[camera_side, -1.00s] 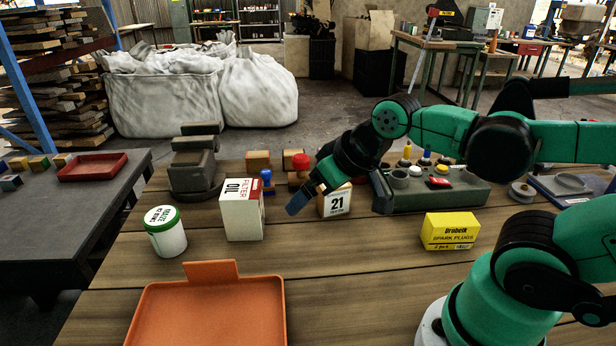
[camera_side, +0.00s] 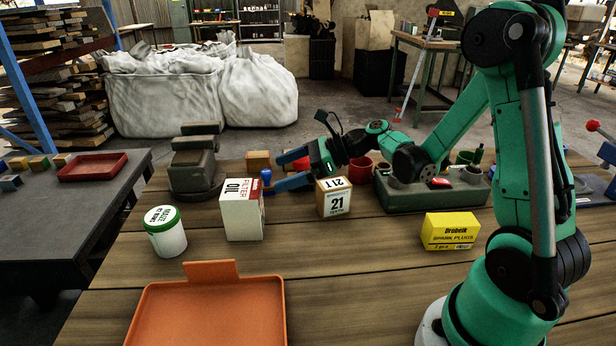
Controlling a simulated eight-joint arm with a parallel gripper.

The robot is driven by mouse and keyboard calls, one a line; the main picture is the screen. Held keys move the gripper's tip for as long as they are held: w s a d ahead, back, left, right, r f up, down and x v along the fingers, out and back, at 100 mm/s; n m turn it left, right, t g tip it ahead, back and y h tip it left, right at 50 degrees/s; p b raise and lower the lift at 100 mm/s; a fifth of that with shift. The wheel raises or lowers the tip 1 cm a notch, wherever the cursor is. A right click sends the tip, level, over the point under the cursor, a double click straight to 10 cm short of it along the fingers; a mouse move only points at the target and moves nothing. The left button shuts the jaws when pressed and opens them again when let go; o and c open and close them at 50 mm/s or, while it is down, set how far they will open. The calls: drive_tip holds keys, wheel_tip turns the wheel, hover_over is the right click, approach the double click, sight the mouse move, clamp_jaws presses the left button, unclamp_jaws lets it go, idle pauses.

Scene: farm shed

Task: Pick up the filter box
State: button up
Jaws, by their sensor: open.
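The filter box (camera_side: 241,213) is white with a red side, and its lettering reads "OIL FILTER". It stands upright on the wooden bench, left of centre. My gripper (camera_side: 278,172) is behind it and to its right, with its blue fingers spread and pointing left. The fingers are apart from the box and nothing shows between them, though a blue-topped stamp (camera_side: 266,177) stands close to the fingertips.
A dark vise (camera_side: 195,165) is behind. An orange tray (camera_side: 212,312) lies in front; a yellow spark plug box (camera_side: 450,231) is at right.

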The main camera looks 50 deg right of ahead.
sight(244, 189)
drive_tip(key=x, duration=0.9)
drive_tip(key=shift+w+a+f, duration=0.15)
drive_tip(key=shift+w+f, duration=0.05)
drive_tip(key=shift+f, duration=0.15)
drive_tip(key=c, duration=1.2)
